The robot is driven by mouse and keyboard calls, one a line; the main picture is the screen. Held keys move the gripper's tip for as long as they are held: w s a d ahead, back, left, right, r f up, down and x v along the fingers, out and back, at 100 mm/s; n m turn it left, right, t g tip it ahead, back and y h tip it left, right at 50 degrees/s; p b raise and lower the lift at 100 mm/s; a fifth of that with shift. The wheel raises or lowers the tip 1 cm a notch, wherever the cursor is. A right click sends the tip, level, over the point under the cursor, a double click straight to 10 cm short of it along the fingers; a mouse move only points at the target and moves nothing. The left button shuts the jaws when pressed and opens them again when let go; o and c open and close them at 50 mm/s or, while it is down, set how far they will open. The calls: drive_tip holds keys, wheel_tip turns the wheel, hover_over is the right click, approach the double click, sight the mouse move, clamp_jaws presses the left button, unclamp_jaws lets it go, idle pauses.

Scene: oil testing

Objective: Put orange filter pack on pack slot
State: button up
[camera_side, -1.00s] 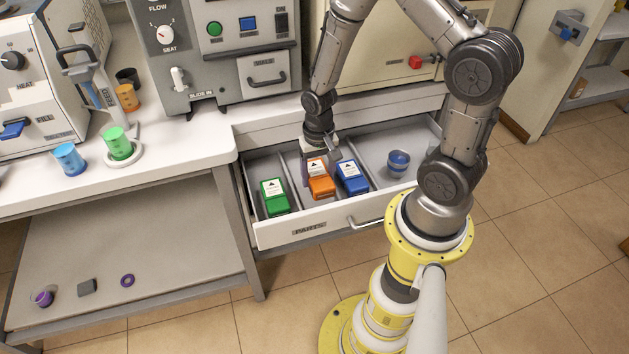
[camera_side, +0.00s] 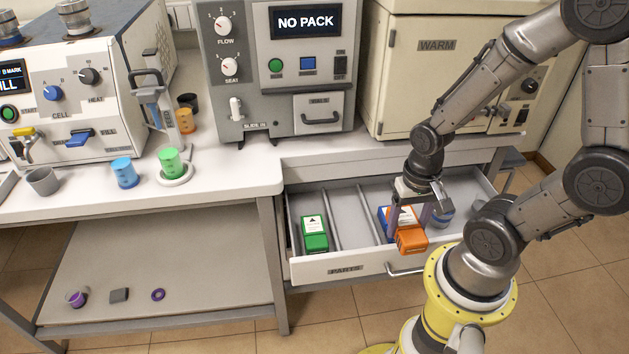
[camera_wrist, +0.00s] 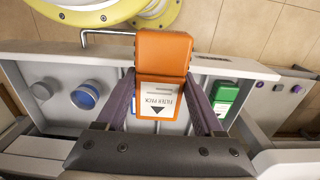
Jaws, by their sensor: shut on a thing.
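The orange filter pack (camera_side: 411,240) has a white label with a black triangle, readable in the wrist view (camera_wrist: 163,58). My gripper (camera_side: 410,222) is shut on it, with one finger on each side in the wrist view (camera_wrist: 163,85). The pack appears raised above the open drawer, near its front wall, and partly hides the blue pack (camera_side: 384,213). A grey machine (camera_side: 240,75) shows "NO PACK" on its screen and has a "SLIDE IN" label low on its front. I cannot clearly make out the slot itself.
On the white counter (camera_side: 225,175) stand a green cup (camera_side: 170,162) and a blue cup (camera_side: 124,172). The counter before the grey machine is mostly clear.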

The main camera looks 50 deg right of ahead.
drive_tip(key=w+a+r, duration=0.2)
drive_tip(key=w+r, duration=0.7)
drive_tip(key=w, duration=0.2)
drive_tip(key=w+a+r, duration=0.2)
drive_tip(key=w+r, duration=0.6)
drive_tip(key=w, duration=0.4)
hover_over(259, 166)
drive_tip(key=s, duration=0.1)
wheel_tip(259, 166, down, 8)
drive_tip(key=shift+w+f, duration=0.5)
drive_tip(key=shift+f, duration=0.15)
drive_tip(key=shift+w+f, duration=0.1)
drive_tip(key=shift+f, duration=1.4)
drive_tip(key=shift+f, duration=0.1)
drive_tip(key=o, duration=1.5)
drive_tip(key=shift+f, duration=0.1)
